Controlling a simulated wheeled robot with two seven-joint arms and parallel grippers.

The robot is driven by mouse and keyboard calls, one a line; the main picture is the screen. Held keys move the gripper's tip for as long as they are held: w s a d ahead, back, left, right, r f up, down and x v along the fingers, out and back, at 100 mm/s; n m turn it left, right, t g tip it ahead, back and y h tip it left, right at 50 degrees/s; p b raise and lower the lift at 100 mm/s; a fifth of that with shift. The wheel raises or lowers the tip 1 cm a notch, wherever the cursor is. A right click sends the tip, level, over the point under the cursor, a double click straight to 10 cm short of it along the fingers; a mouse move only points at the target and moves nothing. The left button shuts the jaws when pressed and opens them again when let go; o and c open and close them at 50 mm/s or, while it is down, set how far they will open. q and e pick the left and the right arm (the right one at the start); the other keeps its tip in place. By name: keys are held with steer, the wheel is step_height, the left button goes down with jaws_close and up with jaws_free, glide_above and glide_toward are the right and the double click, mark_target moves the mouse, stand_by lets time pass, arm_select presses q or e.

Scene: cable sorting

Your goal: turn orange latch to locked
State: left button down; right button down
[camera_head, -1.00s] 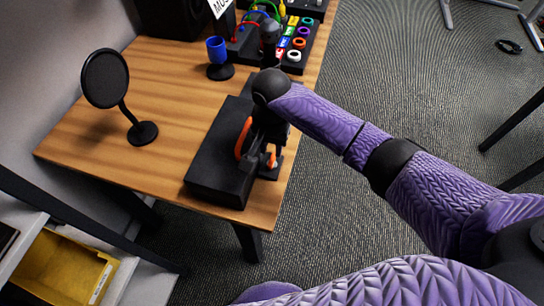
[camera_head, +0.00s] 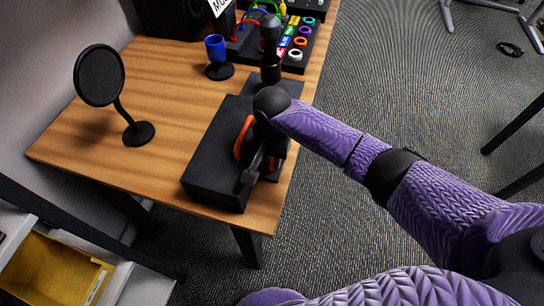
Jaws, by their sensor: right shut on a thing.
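A black box (camera_head: 207,168) sits at the table's near right corner with a curved orange piece (camera_head: 242,139) standing on its top. The orange latch (camera_head: 272,163) is at the box's right side. Only a small part of it shows, and its turn angle cannot be read. My right gripper (camera_head: 252,175) is black and points down over the latch. It is shut on the latch, though my wrist and fingers hide most of the contact. My left gripper is not in view.
A round black disc on a stand (camera_head: 100,78) and a blue cup on a stand (camera_head: 216,50) are on the wooden table (camera_head: 160,100). A black panel with coloured cables and rings (camera_head: 297,45) is at the back. The table's middle is clear.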

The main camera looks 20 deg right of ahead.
steer(key=shift+r+n+p, duration=0.25)
steer(key=shift+n+p, duration=0.45)
steer(key=shift+p, duration=0.4)
steer(key=shift+n+p, duration=0.8)
steer(key=shift+n, duration=0.1)
steer(key=n+p, duration=0.1)
steer(key=n, duration=0.1)
steer(key=shift+f+n, duration=0.1)
steer(key=shift+n, duration=0.2)
steer(key=n+p, duration=0.1)
steer(key=n, duration=0.1)
steer(key=shift+d+f+n, duration=0.1)
steer(key=shift+d+n, duration=0.05)
steer(key=shift+n, duration=0.25)
steer(key=n+p, duration=0.1)
steer(key=n, duration=0.2)
steer(key=shift+n, duration=0.3)
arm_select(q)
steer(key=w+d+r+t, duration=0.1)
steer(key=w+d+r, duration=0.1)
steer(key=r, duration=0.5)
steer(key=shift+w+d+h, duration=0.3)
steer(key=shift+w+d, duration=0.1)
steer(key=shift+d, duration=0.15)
arm_select(e)
steer(key=n, duration=0.5)
steer(key=shift+w+d+n, duration=0.1)
steer(key=shift+n, duration=0.2)
steer(key=c, duration=0.9)
jaws_free()
